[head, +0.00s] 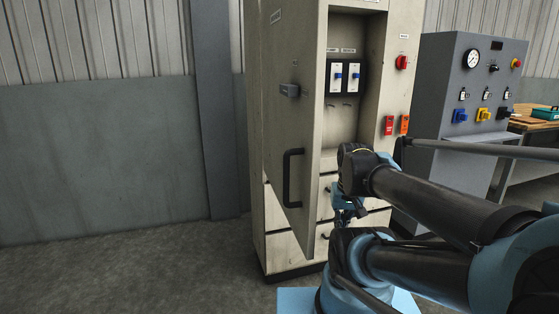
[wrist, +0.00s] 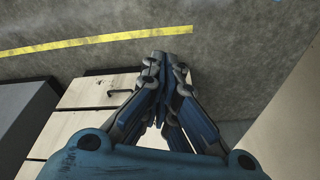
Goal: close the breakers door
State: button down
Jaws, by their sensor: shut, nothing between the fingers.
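The breakers door (head: 300,120) is a tall pale panel on the front of the beige cabinet, partly open and swung out toward me. It carries a black bar handle (head: 291,178) and a small grey latch (head: 289,90). Behind it the recess shows two white breakers with blue switches (head: 346,77). My gripper (head: 347,213) is low in front of the cabinet, just right of the door's lower part in the picture. In the wrist view its fingers (wrist: 172,60) are together and hold nothing. A pale panel stands at the right there, probably the door. Contact cannot be told.
Drawers with dark handles (wrist: 117,92) lie below the recess. Red and orange switches (head: 397,125) sit on the cabinet front. A grey control console (head: 455,85) and a wooden bench (head: 530,123) stand at right. The floor (head: 120,255) at left is clear.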

aim_at(295, 33)
jog(key=u, duration=0.25)
jog(key=k, duration=1.2)
jog(key=u, duration=0.35)
